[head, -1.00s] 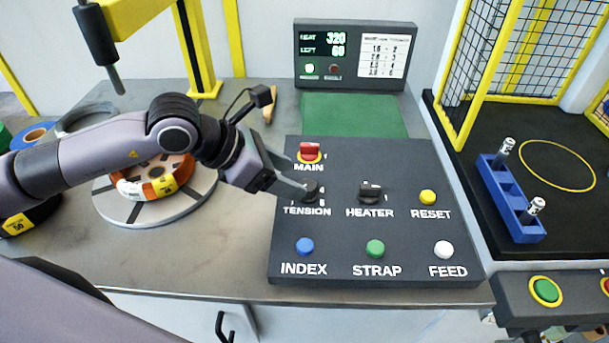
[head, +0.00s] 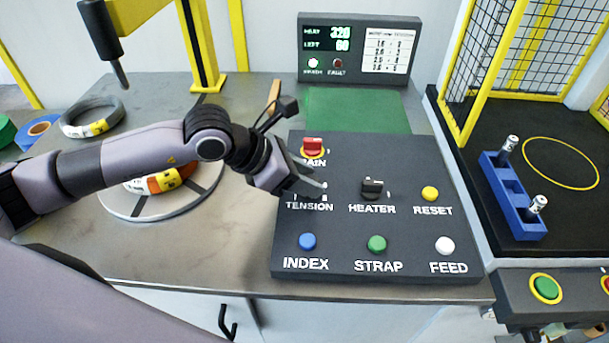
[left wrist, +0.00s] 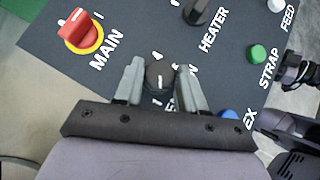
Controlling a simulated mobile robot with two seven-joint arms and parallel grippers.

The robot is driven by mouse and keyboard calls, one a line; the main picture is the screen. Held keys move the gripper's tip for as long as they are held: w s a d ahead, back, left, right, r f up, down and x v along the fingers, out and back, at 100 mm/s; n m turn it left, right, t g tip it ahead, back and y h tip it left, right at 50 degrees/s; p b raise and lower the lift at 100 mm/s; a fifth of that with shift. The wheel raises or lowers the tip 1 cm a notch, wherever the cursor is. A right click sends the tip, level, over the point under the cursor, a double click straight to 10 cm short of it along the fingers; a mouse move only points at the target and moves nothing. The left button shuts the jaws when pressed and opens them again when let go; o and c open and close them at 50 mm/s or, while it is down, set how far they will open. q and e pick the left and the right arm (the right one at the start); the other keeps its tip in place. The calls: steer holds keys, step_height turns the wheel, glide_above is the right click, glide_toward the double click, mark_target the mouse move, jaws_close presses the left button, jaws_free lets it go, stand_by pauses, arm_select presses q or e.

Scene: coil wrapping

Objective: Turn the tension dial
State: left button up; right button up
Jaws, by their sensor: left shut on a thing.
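The dark control panel (head: 400,240) lies on the bench with labelled knobs and buttons. The tension dial is a small black knob with a pale pointer line, and it shows between the fingers in the left wrist view (left wrist: 159,75). My left gripper (head: 313,187) reaches in from the left and is shut on the dial, one finger on each side. It also shows in the left wrist view (left wrist: 160,85). In the head view the gripper hides most of the dial, just above the word TENSION. My right gripper is not clearly seen.
The red MAIN switch (head: 313,146) sits just behind the gripper, and the HEATER knob (head: 372,187) is to its right. Blue INDEX (head: 308,241), green STRAP (head: 377,243), white FEED (head: 445,245) and yellow RESET (head: 430,193) buttons surround them. A display box (head: 357,50) stands behind.

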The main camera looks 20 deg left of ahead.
steer(key=shift+f, duration=0.1)
arm_select(q)
steer(key=shift+w+f+m+g+h+b, duration=0.15)
steer(key=shift+m+g+h+b, duration=0.35)
steer(key=shift+m+b, duration=0.5)
steer(key=m+g+b, duration=0.1)
steer(key=b, duration=0.1)
steer(key=m+g+b, duration=0.1)
steer(key=m, duration=0.1)
steer(key=shift+w+g+h+b, duration=0.2)
steer(key=shift+g+h+b, duration=0.15)
steer(key=shift+g+h, duration=0.05)
steer(key=shift+m+g+b, duration=0.7)
steer(key=shift+m+b, duration=0.05)
steer(key=shift+m, duration=0.25)
steer(key=shift+w+m+g+b, duration=0.15)
steer(key=shift+m+g+b, duration=0.75)
steer(key=shift+m, duration=0.7)
steer(key=shift+r+m+g+b, duration=0.2)
steer(key=shift+m+g+b, duration=0.5)
steer(key=shift+g, duration=0.1)
arm_select(e)
step_height(320, 180, down, 7)
steer(key=w+a, duration=0.1)
steer(key=shift+f, duration=0.2)
steer(key=shift+a, duration=0.15)
